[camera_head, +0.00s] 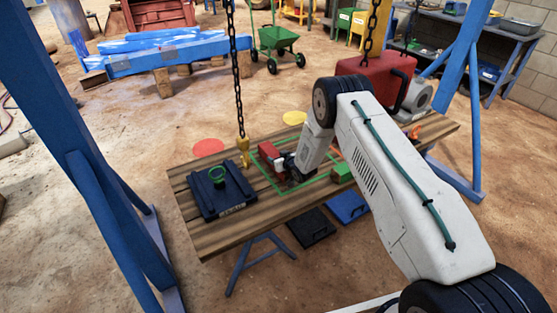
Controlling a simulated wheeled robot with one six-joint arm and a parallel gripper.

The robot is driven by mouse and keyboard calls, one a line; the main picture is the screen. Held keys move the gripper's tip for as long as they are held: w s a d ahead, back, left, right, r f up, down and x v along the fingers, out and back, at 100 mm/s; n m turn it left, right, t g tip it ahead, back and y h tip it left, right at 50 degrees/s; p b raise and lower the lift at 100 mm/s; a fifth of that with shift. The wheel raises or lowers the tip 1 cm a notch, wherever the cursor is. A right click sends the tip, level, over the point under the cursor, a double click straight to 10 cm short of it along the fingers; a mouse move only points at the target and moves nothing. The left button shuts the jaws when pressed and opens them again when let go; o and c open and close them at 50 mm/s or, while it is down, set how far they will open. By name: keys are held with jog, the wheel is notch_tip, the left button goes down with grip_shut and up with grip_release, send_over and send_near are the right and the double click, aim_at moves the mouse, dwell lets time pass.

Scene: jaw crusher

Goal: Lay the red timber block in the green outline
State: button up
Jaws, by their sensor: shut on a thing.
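The red timber block (268,151) is at the jaws of my gripper (281,164), which is shut on it. The block is over the left part of the green outline (264,184) on the plank table. Whether it touches the wood or hangs just above it, I cannot tell. My gripper and wrist hide part of the outline and the block's right end. A green block (342,172) lies to the right of my gripper, near the outline's right side.
A dark blue plate (205,198) with a green ring (217,176) lies at the table's left. A chain with a yellow hook (243,150) hangs behind the outline. Blue frame legs (98,190) flank the table.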

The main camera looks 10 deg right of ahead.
jog(key=shift+f, duration=0.45)
jog(key=shift+f, duration=0.1)
jog(key=o, duration=1.3)
jog(key=v, duration=1.2)
